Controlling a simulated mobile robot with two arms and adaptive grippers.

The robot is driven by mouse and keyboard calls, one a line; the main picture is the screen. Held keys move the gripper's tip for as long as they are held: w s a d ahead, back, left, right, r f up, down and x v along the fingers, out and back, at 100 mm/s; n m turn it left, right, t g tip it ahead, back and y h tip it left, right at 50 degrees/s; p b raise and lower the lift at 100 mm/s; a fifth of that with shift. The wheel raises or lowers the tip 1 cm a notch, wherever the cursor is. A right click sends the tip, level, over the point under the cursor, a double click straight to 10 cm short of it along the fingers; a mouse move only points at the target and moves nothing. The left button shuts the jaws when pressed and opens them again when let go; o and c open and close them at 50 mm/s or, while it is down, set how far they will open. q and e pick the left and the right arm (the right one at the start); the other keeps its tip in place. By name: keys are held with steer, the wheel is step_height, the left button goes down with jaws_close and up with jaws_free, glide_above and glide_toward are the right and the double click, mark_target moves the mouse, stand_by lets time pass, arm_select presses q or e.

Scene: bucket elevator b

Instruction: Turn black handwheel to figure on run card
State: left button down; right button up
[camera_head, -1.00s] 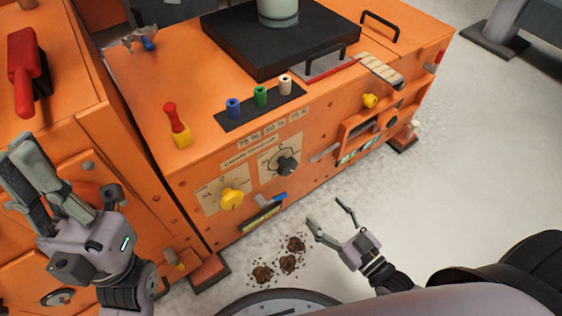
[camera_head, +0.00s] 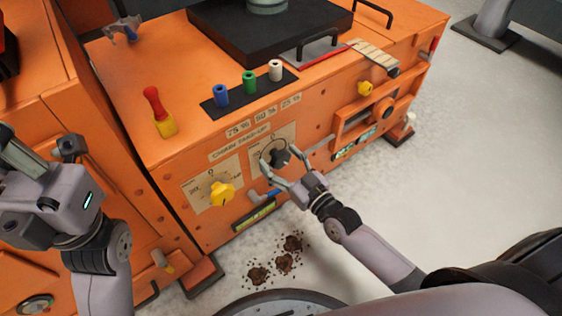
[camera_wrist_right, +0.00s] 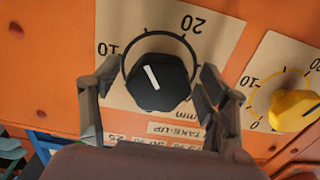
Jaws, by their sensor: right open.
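The black handwheel (camera_head: 279,156) is on the orange cabinet's front, on a beige dial plate. In the right wrist view the black handwheel (camera_wrist_right: 158,84) has a white pointer line slanting up and left, between the figures 10 and 20, with "mm" on the plate. My right gripper (camera_head: 284,168) is open at the handwheel. In the wrist view its fingers stand on either side of the wheel; I cannot tell whether they touch it. My left gripper (camera_head: 30,165) is at the left edge, partly cut off. I cannot make out a run card.
A yellow knob (camera_head: 221,193) with its own dial sits left of the handwheel. Blue, green and white cylinders (camera_head: 249,83) stand on a black strip above. A red-and-yellow lever (camera_head: 158,112) is on the top. Brown clumps (camera_head: 285,262) lie on the floor.

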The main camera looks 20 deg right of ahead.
steer(key=shift+w, duration=0.1)
steer(key=shift+c, duration=0.5)
steer(key=c, duration=1.1)
